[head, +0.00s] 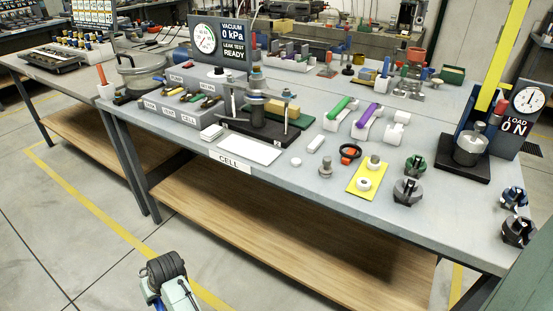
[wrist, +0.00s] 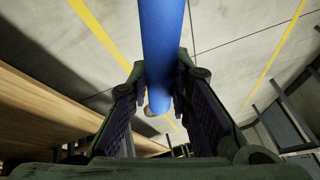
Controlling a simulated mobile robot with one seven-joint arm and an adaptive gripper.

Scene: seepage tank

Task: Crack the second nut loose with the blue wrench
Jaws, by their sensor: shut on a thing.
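In the wrist view, my gripper (wrist: 159,82) is shut on a long blue bar, the blue wrench (wrist: 162,30), seen along its handle. The handle runs from the top edge down between the two dark fingers. The wrench's head is not clear in that view. Floor shows behind it, so the wrench is off the table. In the head view, the cell (head: 260,132) stands on a black base near the table's front edge, with upright rods and a clamped plate on top. Its nuts are too small to tell apart. My gripper and the wrench do not show there.
A white pad (head: 247,151) lies in front of the cell. Fittings and a yellow plate (head: 367,178) lie to the right. A wooden shelf (head: 290,225) runs below the tabletop.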

